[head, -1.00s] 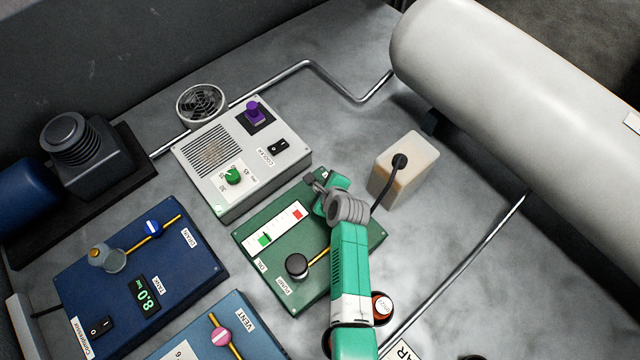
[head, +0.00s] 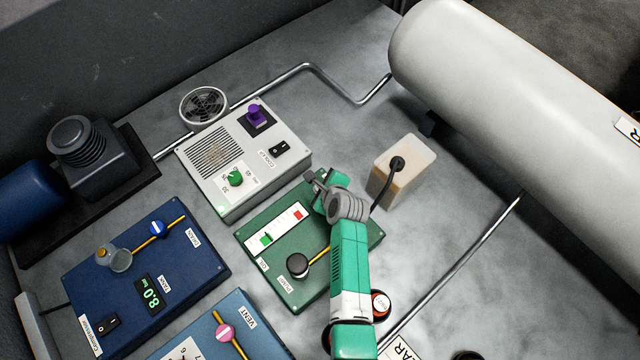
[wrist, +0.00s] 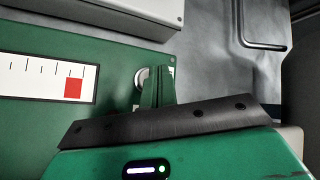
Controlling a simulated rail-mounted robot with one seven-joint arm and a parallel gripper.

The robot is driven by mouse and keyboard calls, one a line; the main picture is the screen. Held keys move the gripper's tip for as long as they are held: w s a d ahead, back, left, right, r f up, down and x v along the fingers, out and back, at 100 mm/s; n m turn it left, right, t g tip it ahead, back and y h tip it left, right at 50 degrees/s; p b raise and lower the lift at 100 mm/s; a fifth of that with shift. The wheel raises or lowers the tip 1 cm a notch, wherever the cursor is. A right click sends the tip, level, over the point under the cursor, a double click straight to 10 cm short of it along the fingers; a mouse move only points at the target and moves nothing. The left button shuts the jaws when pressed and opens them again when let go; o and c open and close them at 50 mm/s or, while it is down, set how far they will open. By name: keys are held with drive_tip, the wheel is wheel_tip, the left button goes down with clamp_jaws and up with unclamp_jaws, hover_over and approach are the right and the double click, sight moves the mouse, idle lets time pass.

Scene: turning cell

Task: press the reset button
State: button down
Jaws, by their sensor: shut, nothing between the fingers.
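My gripper (head: 317,181) is shut and empty at the upper right part of the green oil panel (head: 278,283). In the wrist view the closed green fingers (wrist: 158,88) stand in front of a round, pale metallic button-like part (wrist: 140,79) on that panel. The fingers hide much of this part, and its label cannot be read. I cannot tell whether the fingertips touch it. The panel also carries a white gauge with green and red marks (head: 276,229) and a black knob (head: 297,264).
A grey cooler box (head: 216,203) with a purple knob (head: 256,113) stands just behind the green panel. A translucent container (head: 409,177) with a black hose is right of my gripper. A blue panel (head: 195,262) lies left, and a large white tank (head: 490,60) lies at upper right.

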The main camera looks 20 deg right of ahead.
wheel_tip(320, 180, up, 4)
drive_tip(key=p, duration=0.3)
drive_tip(key=shift+r+p, duration=0.15)
drive_tip(key=shift+p, duration=0.2)
idle(0.4)
